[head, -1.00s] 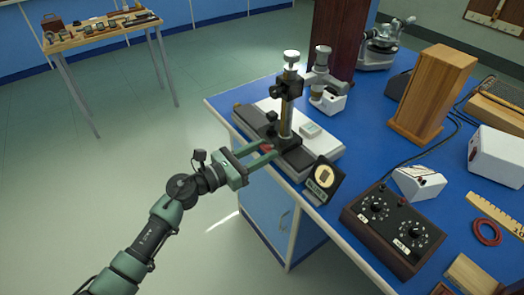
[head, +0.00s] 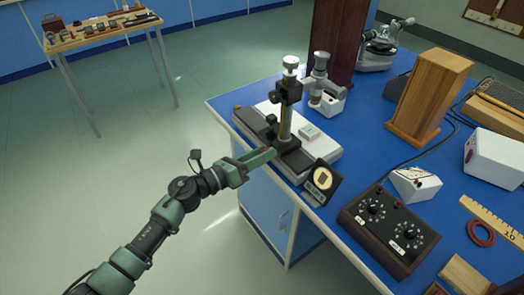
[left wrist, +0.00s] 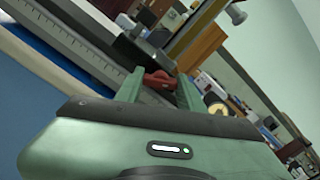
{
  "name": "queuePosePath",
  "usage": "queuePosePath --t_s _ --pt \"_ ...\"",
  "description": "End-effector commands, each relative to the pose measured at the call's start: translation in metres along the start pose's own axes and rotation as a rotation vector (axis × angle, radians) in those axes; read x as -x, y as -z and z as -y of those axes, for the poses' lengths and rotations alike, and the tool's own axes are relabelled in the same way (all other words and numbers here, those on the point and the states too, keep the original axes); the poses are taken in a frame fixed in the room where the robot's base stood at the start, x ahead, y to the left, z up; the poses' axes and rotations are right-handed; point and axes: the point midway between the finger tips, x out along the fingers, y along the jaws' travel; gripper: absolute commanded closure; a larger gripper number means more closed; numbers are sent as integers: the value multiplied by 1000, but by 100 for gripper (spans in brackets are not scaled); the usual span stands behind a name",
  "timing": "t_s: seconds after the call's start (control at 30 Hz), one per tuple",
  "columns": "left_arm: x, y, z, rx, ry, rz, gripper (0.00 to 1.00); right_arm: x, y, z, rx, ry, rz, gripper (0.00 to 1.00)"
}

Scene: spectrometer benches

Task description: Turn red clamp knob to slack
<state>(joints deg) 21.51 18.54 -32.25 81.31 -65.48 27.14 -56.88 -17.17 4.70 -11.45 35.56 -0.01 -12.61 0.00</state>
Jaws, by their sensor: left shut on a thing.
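The red clamp knob (left wrist: 158,80) sits low on the dark carriage (head: 287,146) of an upright-post instrument on a grey base (head: 308,158). In the left wrist view it lies between the two green fingers of my left gripper (left wrist: 161,85). In the head view my left gripper (head: 268,156) reaches the carriage from the left, its fingers nearly overlapping and mostly hiding the knob. The gripper is shut on the knob. My right gripper is not in view.
A dial box (head: 390,232) and a wooden block (head: 430,98) stand further right. Open floor lies left of the bench.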

Motion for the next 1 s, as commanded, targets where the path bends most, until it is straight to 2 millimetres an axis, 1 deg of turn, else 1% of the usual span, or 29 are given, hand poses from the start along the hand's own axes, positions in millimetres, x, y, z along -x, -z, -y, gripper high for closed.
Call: queuePosePath --t_s 0.03,0.7,1.0 --pt "0 -2 0 45 -2 -1 100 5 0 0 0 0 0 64" --pt "0 -2 0 677 -2 0 100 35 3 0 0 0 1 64" --pt "0 -2 0 899 -2 1 100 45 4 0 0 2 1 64"
